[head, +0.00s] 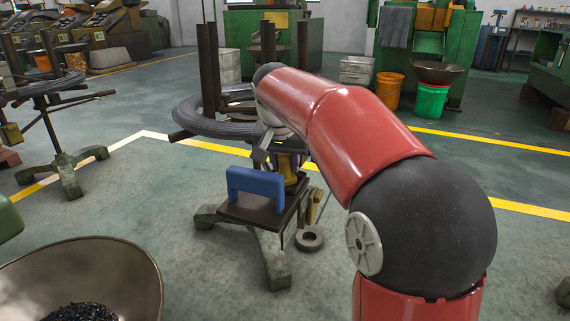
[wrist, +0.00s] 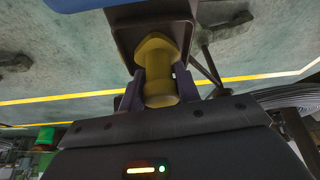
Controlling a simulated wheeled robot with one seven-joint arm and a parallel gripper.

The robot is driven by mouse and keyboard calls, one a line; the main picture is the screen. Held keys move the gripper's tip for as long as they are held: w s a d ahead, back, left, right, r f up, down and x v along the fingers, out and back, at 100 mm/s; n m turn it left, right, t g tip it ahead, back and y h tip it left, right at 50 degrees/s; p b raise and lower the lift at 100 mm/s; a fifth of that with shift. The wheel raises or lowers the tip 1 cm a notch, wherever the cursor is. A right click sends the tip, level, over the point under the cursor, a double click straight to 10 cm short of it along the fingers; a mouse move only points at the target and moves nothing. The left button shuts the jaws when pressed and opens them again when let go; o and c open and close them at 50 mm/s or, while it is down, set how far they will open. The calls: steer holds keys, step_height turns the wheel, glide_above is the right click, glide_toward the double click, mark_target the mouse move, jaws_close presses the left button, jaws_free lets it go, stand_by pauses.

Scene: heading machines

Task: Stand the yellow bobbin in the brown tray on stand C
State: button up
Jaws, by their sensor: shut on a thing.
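The yellow bobbin (head: 291,177) is between the fingers of my gripper (head: 280,157), above the right part of a stand's top. In the wrist view the bobbin (wrist: 159,72) sits between the two dark purple fingers of my gripper (wrist: 160,88), which is shut on it. The brown tray (wrist: 121,38) shows around the bobbin's far end in the wrist view. I cannot tell whether the bobbin touches the tray floor. No stand letter is readable.
The blue block (head: 256,189) stands upright on the dark stand top (head: 246,214), close to my gripper. A grey ring (head: 309,239) lies on the floor by the stand. A large coil of wire (head: 205,122) is just behind. A wide bowl (head: 125,262) is at front left.

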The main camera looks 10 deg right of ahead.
steer(key=shift+f, duration=0.3)
steer(key=o, duration=1)
steer(key=shift+r, duration=0.6)
steer(key=p+v, duration=0.3)
steer(key=v, duration=0.8)
steer(key=shift+s+r, duration=0.2)
steer(key=shift+s, duration=0.05)
